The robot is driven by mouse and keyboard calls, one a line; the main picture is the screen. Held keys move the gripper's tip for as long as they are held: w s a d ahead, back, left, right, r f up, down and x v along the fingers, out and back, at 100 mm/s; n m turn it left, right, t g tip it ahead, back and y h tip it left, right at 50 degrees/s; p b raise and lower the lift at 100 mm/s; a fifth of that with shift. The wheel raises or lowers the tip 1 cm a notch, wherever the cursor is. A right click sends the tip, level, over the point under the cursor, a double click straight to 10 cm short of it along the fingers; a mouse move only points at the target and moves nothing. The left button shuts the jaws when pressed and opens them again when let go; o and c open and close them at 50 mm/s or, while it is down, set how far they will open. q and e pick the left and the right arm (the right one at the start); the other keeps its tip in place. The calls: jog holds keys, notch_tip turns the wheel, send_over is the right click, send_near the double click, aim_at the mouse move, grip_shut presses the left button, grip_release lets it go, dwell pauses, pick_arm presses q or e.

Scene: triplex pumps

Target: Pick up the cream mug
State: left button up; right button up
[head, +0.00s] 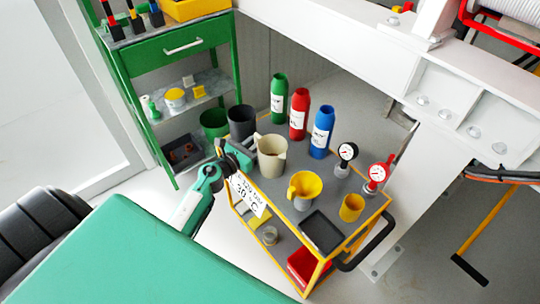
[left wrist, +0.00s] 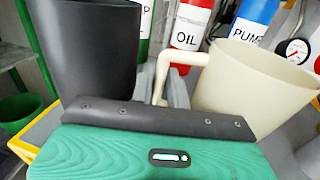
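The cream mug (head: 271,160) stands upright on the top of a yellow-framed cart (head: 330,262), towards its left side. In the left wrist view the mug (left wrist: 255,85) fills the right, with its handle (left wrist: 180,58) pointing left, towards the middle. My left gripper (head: 243,153) is just left of the mug, at the handle side. Its grey fingers (left wrist: 178,92) show only in part beside the handle, behind the dark edge of the gripper body. Whether they touch or close on the handle is hidden. My right gripper is out of view.
A dark grey cup (head: 241,122) stands close behind my left gripper. Green (head: 279,98), red (head: 299,121) and blue (head: 321,132) bottles stand behind the mug. A yellow mug (head: 305,188), a yellow cup (head: 351,208), a black tray (head: 322,232) and two gauges (head: 377,174) occupy the cart's right.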

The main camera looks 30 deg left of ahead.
pick_arm(q)
jog(key=shift+c, duration=0.3)
grip_shut()
jog(key=shift+r, duration=0.2)
